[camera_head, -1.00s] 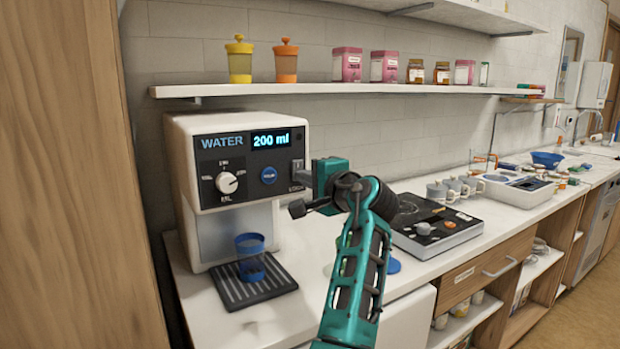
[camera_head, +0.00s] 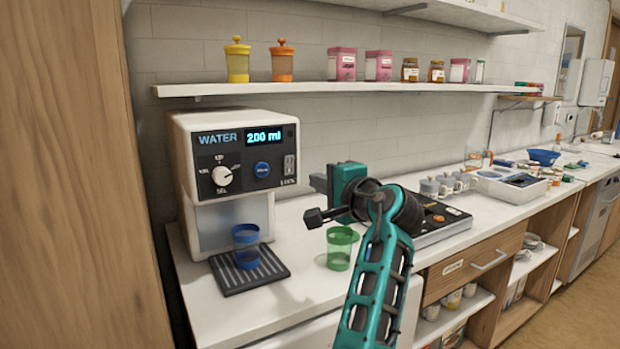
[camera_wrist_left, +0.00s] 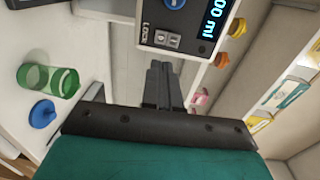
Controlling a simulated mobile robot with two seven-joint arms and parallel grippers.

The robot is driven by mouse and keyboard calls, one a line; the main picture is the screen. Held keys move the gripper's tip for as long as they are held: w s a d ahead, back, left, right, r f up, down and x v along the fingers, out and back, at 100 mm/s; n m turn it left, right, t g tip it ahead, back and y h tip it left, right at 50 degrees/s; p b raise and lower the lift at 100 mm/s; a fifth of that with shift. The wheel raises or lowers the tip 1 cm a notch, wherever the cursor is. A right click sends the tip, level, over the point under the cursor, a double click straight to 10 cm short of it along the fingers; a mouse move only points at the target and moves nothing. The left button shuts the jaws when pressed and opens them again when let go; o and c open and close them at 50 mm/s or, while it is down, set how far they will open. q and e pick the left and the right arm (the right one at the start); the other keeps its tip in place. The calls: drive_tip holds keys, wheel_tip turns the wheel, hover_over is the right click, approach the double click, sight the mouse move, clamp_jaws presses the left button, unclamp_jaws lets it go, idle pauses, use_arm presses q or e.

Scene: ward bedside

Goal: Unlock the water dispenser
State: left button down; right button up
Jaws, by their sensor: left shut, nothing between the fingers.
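The white water dispenser (camera_head: 180,165) stands on the counter at the left, its dark panel reading "200 ml". The panel has a white dial (camera_head: 222,176), a round blue button (camera_head: 262,170) and a small lock switch (camera_head: 290,165) at its right edge, above the word LOCK. In the wrist view the lock switch (camera_wrist_left: 167,40) lies just beyond my fingertips; its setting is too small to tell. My left gripper (camera_head: 317,183) is shut and empty, right of the panel and apart from it; its fingers also show in the wrist view (camera_wrist_left: 160,70). My right gripper is out of view.
A blue cup (camera_head: 246,237) stands on the black drip tray (camera_head: 235,284). A green cup (camera_head: 340,252) stands on the counter right of it, with a blue disc (camera_wrist_left: 42,114) beside it. A hotplate (camera_head: 440,222) is further right. A shelf (camera_head: 350,89) runs above.

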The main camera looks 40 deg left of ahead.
use_arm(q)
drive_tip(key=shift+v, duration=2.3)
